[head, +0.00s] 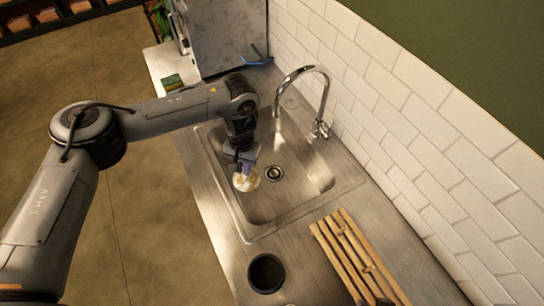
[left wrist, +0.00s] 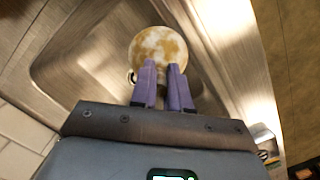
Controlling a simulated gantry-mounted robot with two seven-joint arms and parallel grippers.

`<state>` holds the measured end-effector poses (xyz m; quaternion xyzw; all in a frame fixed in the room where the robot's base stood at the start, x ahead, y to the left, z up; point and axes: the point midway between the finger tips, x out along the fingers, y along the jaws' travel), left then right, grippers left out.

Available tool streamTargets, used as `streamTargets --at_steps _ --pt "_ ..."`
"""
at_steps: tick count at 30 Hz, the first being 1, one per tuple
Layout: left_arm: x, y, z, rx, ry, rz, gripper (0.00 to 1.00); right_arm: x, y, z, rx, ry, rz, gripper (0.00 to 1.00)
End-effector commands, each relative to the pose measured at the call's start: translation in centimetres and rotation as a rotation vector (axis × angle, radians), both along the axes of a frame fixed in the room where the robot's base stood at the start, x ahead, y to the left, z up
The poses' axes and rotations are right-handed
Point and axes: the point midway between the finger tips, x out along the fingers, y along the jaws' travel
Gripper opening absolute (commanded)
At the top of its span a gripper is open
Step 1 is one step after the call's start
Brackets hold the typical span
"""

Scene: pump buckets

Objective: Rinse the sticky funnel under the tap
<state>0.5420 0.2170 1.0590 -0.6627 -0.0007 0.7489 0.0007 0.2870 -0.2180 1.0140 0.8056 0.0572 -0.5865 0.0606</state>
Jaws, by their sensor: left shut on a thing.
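The funnel (head: 246,180) is white with brown sticky patches and is held over the left side of the sink (head: 325,205). It also shows in the left wrist view (left wrist: 158,47) as a round, stained shape beyond my fingers. My left gripper (head: 245,160) is shut on the funnel, with its purple fingers (left wrist: 163,80) at the near edge. The chrome tap (head: 319,90) arches over the sink from the wall side, and its spout is apart from the funnel. I cannot make out any water stream. My right gripper is not in view.
A wooden slatted rack (head: 350,258) lies on the counter near the sink's front. A dark round cup (head: 266,273) stands left of it. A green and yellow sponge (head: 173,82) sits at the back left. The tiled wall (head: 430,110) bounds the right.

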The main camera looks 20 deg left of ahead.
Motion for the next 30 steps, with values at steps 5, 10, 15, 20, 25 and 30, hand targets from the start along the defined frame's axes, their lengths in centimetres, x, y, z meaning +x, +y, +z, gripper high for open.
streamTargets --at_steps 5,10,15,20,25,30 --pt "-1.4 0.7 0.4 -0.002 0.001 0.001 0.00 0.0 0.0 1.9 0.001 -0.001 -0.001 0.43" --pt "-2.6 1.3 0.4 -0.002 0.002 0.000 0.00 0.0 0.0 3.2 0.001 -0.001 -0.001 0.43" --pt "-3.8 1.9 0.4 -0.001 0.002 0.000 0.00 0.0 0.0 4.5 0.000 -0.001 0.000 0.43" --pt "-4.8 2.4 0.3 -0.002 0.000 0.000 0.00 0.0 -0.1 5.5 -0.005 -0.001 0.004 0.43" --pt "-5.5 2.8 0.2 -0.002 0.000 0.000 0.00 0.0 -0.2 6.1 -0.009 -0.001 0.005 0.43" --pt "-5.6 2.8 0.1 -0.001 -0.001 0.000 0.00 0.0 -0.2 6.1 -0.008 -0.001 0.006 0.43"
